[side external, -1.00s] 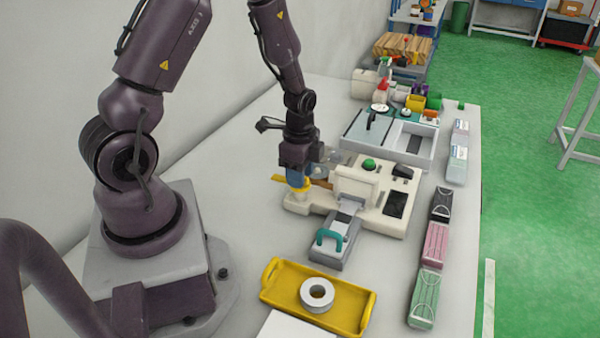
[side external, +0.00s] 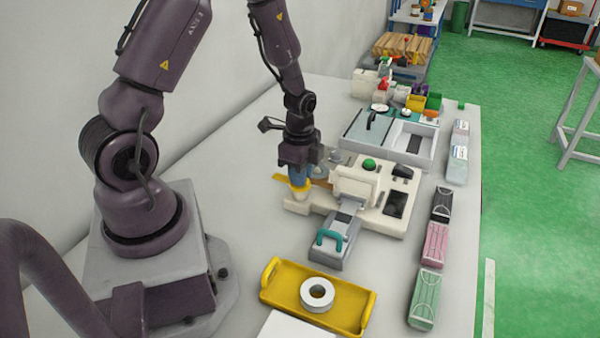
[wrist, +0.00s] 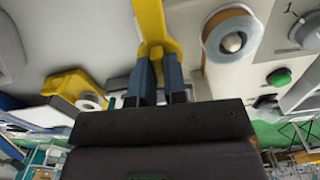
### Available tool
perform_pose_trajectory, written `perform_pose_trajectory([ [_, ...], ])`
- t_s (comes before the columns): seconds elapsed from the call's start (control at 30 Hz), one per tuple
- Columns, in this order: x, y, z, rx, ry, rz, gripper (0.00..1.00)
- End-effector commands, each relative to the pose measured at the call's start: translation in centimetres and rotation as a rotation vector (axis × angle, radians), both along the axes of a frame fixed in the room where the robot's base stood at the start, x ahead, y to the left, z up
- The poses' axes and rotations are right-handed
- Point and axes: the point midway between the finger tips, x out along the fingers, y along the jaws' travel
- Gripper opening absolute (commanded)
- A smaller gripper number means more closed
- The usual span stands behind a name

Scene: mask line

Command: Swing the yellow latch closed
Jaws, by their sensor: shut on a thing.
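The yellow latch (wrist: 150,25) shows in the wrist view as a long yellow arm running up from between my fingers. In the side external view its yellow end (side external: 281,177) sticks out to the left of the cream machine (side external: 376,220). My gripper (side external: 299,186) is at the left end of the machine, pointing down. In the wrist view my gripper (wrist: 159,72) has its two blue-grey fingers closed around the yellow latch. The fingers hide part of the latch, and its pivot is hard to make out.
A spool (wrist: 232,38) sits on the machine beside my fingers. A grey slide with a teal handle (side external: 329,238) projects from the machine's front. A yellow tray (side external: 272,291) holding a white roll (side external: 317,294) stands in front. Pink and green packs line the right table edge.

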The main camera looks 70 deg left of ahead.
Motion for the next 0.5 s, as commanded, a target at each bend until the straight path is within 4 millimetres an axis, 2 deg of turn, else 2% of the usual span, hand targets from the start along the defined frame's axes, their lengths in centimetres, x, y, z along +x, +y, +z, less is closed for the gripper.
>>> perform_pose_trajectory([
  [0.5, 0.01, 0.03, 0.08, -0.001, -0.001, -0.429, 0.0],
])
